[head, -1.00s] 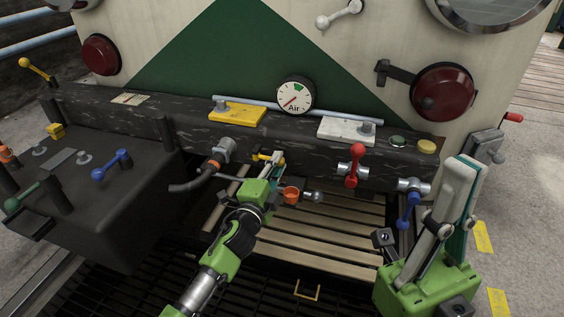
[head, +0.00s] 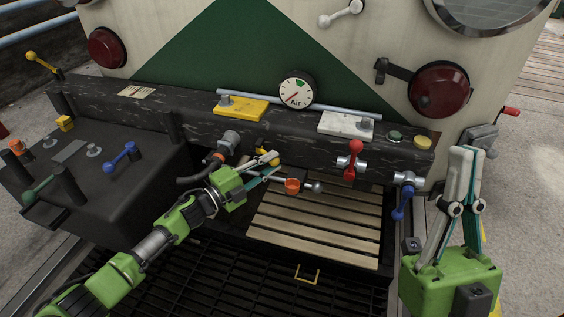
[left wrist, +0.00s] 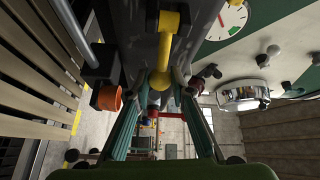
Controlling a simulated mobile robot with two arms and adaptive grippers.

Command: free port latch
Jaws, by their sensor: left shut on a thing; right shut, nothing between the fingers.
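A small yellow latch handle (head: 264,152) sits on the lower front of the dark beam, right of a grey coupling with a black hose. In the left wrist view the yellow lever (left wrist: 165,48) reaches down between the fingertips. My left gripper (head: 276,164) comes in from the left and is shut on this lever; the fingers partly hide it in the head view. My right gripper (head: 468,151) is shut and empty, pointing up at the right, apart from the beam.
An orange cup-shaped part (head: 292,186) is close beside my left fingertips. A red lever (head: 354,160) and blue lever (head: 403,200) hang on the beam further right. A slatted wooden board (head: 315,228) lies below. A dark box (head: 95,185) with levers stands left.

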